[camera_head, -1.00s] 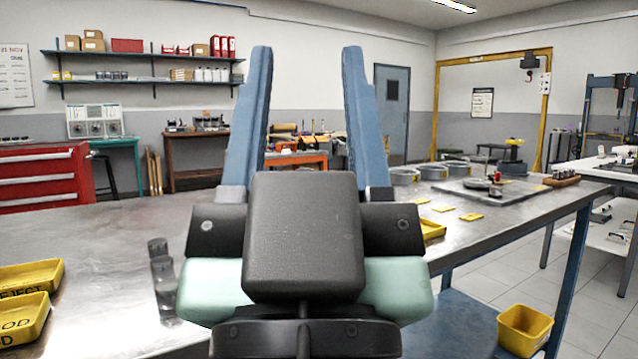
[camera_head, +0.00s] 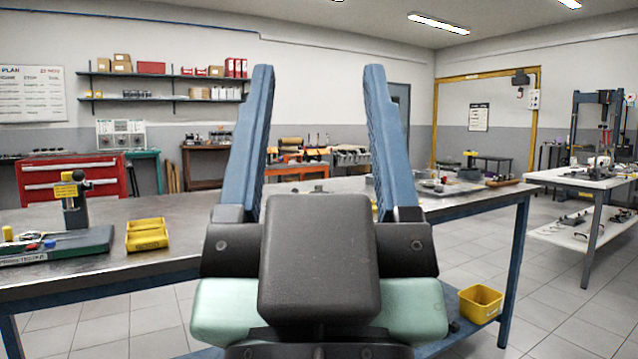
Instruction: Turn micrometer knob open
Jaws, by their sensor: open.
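My gripper (camera_head: 318,145) fills the middle of the head view. Its two long blue fingers point up and stand wide apart, with nothing between them but the view of the room. It is in front of the metal workbench (camera_head: 290,196). I cannot make out a micrometer or its knob. A small dark part (camera_head: 319,188) shows on the bench just above the gripper body, too small to identify. The gripper body hides part of the bench.
At left on the bench are a gauge stand (camera_head: 73,205) on a green base and yellow trays (camera_head: 147,235). A yellow bin (camera_head: 480,303) sits on the lower shelf. A red tool chest (camera_head: 72,177) stands behind. A white table (camera_head: 590,175) is at right, with open floor before it.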

